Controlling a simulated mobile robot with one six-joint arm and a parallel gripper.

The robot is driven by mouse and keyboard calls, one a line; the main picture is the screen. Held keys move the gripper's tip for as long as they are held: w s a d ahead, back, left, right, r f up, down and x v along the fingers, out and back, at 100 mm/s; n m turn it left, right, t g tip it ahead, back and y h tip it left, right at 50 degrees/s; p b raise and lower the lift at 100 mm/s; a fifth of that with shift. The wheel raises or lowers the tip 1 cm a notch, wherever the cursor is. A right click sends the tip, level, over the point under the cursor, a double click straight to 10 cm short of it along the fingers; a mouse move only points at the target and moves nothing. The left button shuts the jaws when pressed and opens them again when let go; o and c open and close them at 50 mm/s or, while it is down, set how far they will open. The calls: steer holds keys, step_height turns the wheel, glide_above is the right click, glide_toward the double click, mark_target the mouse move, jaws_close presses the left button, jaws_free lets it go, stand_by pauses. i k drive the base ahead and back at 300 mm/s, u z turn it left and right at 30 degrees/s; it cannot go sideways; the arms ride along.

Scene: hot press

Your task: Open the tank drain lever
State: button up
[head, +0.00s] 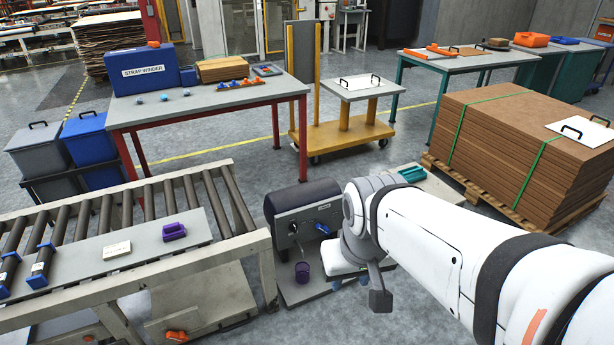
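The tank (305,190) is a dark rounded body with a grey front panel, right of the roller conveyor's end. A blue lever (322,229) sits on the right of its front panel, and a small dark fitting (293,228) sits to the left. A purple cup (302,273) stands on the low base in front of the tank. My white arm reaches in from the right. My gripper (380,298) is just right of the tank, with one dark finger visible pointing down. It appears apart from the lever; its opening is hidden.
The roller conveyor (225,200) ends at the tank's left. A grey plate (95,265) on it carries a purple object. A red-legged table (215,100) and a yellow cart (345,130) stand behind. A board stack (530,140) is at right.

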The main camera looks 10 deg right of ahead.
mark_target(324, 229)
steer(key=z, duration=0.5)
steer(key=i, duration=1.7)
steer(key=u, duration=0.4)
